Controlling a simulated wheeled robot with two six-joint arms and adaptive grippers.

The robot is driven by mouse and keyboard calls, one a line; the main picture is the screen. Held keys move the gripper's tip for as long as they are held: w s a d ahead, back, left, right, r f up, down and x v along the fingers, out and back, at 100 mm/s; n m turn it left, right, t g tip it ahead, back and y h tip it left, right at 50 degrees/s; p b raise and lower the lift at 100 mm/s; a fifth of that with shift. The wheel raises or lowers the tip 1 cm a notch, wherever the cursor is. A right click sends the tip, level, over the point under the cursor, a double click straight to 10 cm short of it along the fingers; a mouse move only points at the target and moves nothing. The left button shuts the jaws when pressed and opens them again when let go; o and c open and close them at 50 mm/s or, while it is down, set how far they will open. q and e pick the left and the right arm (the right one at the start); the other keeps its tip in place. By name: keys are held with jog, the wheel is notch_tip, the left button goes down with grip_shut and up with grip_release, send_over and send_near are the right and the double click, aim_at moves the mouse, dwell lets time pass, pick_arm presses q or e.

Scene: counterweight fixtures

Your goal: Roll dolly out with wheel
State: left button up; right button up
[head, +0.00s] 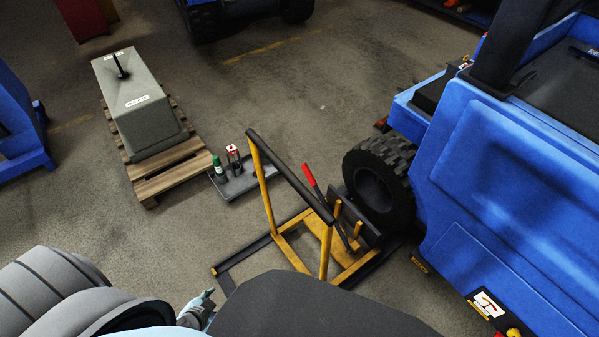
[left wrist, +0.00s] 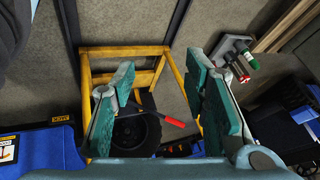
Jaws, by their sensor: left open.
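The yellow dolly (head: 326,240) stands on the floor, with a black handle bar (head: 290,173) and a red-tipped lever (head: 310,176). The black wheel (head: 378,185) is upright beyond the dolly's dark plate, beside the blue vehicle; I cannot tell if it is still attached. My left gripper (head: 203,303) is low in the head view, left of the dolly and partly hidden. In the left wrist view my left gripper (left wrist: 160,75) is open and empty, with the yellow frame (left wrist: 125,52), red lever grip (left wrist: 173,122) and wheel (left wrist: 136,130) beyond its fingers. My right gripper is out of view.
The blue vehicle (head: 510,190) fills the right side. A grey tray (head: 243,182) with a green-capped bottle (head: 218,168) and a red-topped can (head: 234,158) lies left of the dolly. A grey counterweight (head: 140,100) sits on a wooden pallet (head: 165,171). Floor behind the dolly is clear.

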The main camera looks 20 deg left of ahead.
pick_arm(q)
jog(key=w+a+r+m+t+b, duration=0.3)
jog(key=w+a+m+t, duration=0.15)
jog(key=w, duration=0.65)
jog(key=m+t+h+b, duration=0.8)
jog(key=m+h, duration=0.4)
jog(key=m, duration=0.4)
send_near(286, 171)
jog(key=shift+g, duration=0.65)
jog(key=x, duration=0.3)
jog(key=b+x, duration=0.1)
jog(key=x, duration=0.2)
jog(key=a+x, duration=0.1)
jog(key=x, duration=0.2)
jog(key=shift+w+d+f+b, duration=0.1)
jog(key=shift+w+d+b, duration=0.1)
jog(key=shift+w+b, duration=0.3)
jog(key=shift+w+d, duration=0.15)
jog(key=shift+w, duration=0.15)
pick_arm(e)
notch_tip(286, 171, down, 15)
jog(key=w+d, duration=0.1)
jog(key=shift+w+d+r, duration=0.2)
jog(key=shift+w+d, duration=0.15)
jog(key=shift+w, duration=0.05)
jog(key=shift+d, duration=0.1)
